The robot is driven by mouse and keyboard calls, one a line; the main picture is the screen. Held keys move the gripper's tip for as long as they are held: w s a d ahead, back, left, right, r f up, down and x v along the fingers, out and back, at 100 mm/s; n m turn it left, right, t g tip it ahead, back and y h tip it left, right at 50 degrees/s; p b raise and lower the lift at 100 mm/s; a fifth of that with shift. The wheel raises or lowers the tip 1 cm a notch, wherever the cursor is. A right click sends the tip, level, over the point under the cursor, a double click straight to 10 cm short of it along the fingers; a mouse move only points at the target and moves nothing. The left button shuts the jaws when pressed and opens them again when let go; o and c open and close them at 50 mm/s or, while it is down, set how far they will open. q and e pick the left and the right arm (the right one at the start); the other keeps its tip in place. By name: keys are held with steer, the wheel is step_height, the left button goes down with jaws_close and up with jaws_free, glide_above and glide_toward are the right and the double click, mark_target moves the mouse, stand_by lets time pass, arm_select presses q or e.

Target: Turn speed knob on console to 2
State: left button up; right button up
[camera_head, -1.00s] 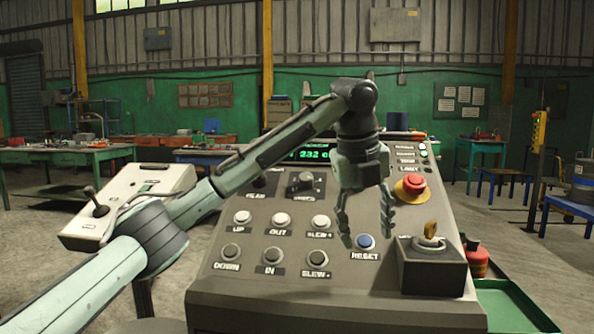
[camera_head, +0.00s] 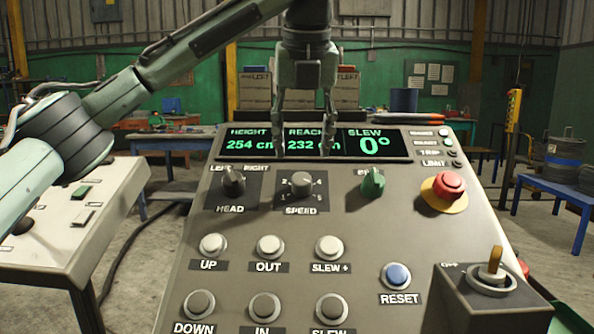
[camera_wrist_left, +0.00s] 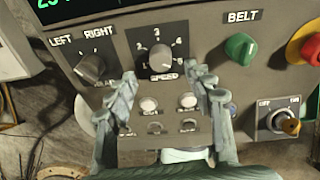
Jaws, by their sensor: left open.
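The speed knob (camera_head: 302,184) is a grey dial on the sloping console (camera_head: 400,240), with a numbered scale around it and SPEED below. It also shows in the left wrist view (camera_wrist_left: 160,57); I cannot tell surely which number its pointer faces. My left gripper (camera_head: 306,152) points down, open and empty, and in the head view it overlaps the display just above the knob. In the wrist view its fingertips (camera_wrist_left: 167,80) lie on either side below the knob, apart from it. My right gripper is not in view.
The head knob (camera_head: 233,181) is left of the speed knob, the green belt knob (camera_head: 372,183) right. A red stop button (camera_head: 448,187), a blue reset button (camera_head: 396,276) and a key switch (camera_head: 493,270) are at the right. Several push buttons stand below; the display (camera_head: 372,145) is above.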

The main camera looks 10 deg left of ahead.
mark_target(302, 177)
arm_select(q)
steer(key=x, duration=0.6)
steer(key=shift+w+f, duration=0.15)
steer(key=shift+f, duration=0.2)
steer(key=c, duration=1.2)
